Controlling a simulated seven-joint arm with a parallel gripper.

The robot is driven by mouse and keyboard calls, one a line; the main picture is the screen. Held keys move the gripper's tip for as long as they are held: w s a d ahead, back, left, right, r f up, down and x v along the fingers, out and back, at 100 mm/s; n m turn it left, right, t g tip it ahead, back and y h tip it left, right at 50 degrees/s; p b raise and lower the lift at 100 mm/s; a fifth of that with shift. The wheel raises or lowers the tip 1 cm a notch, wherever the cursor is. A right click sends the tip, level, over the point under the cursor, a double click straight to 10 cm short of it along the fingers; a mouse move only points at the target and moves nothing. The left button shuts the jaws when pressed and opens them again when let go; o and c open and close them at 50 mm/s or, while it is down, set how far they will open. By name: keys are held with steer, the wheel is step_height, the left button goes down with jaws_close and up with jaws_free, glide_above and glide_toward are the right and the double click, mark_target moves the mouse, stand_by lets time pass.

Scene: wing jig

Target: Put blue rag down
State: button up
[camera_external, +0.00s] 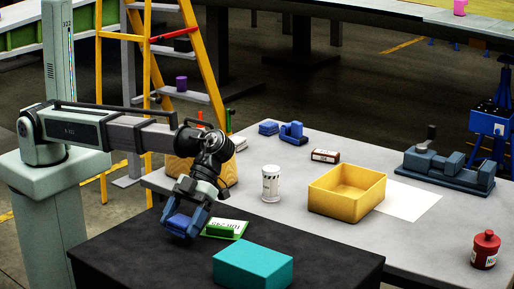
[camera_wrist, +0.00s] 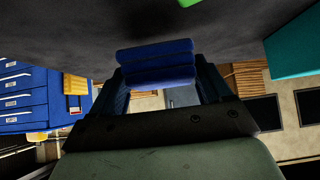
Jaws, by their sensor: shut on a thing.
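The blue rag (camera_external: 181,222) is a folded blue bundle in the outside view, held low at the near left over the black tabletop (camera_external: 150,262). My gripper (camera_external: 184,212) is shut on it, with its fingers pointing down. In the wrist view the rag (camera_wrist: 156,64) shows as stacked blue folds between the two dark fingers of my gripper (camera_wrist: 160,85). The dark surface (camera_wrist: 60,35) lies beyond it. I cannot tell whether the rag touches the surface.
A green-and-white labelled item (camera_external: 225,229) lies just right of my gripper. A teal block (camera_external: 253,266) sits at the front. The black top's front left is clear.

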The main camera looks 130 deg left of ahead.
mark_target(182, 219)
step_height(182, 219, up, 7)
steer(key=shift+r, duration=0.1)
steer(key=shift+a, duration=0.1)
steer(key=a+f+n+t+y, duration=0.1)
steer(key=a+n+t, duration=0.2)
steer(key=a, duration=1.2)
steer(key=a+f+n+t, duration=0.2)
steer(key=a+n, duration=0.2)
steer(key=a, duration=1.1)
steer(key=s+a+f+n+t+y, duration=0.15)
steer(key=s+a, duration=0.35)
steer(key=a, duration=0.5)
steer(key=s+a+f+n+t+y, duration=0.1)
steer(key=s+a+n+y, duration=0.2)
steer(key=a, duration=0.7)
steer(key=s+a+f+n+t, duration=0.1)
steer(key=s+a+n, duration=0.1)
steer(key=s+a, duration=0.55)
steer(key=shift+w+a+f, duration=0.3)
steer(key=shift+w+f, duration=0.05)
steer(key=shift+f, duration=1.2)
steer(key=shift+w+a+f, duration=0.25)
steer(key=shift+w+f, duration=0.05)
steer(key=shift+f, duration=1.2)
steer(key=shift+w+a+f, duration=0.3)
steer(key=shift+w+f, duration=0.05)
steer(key=shift+f, duration=1.2)
steer(key=shift+f, duration=0.15)
steer(key=o, duration=1.1)
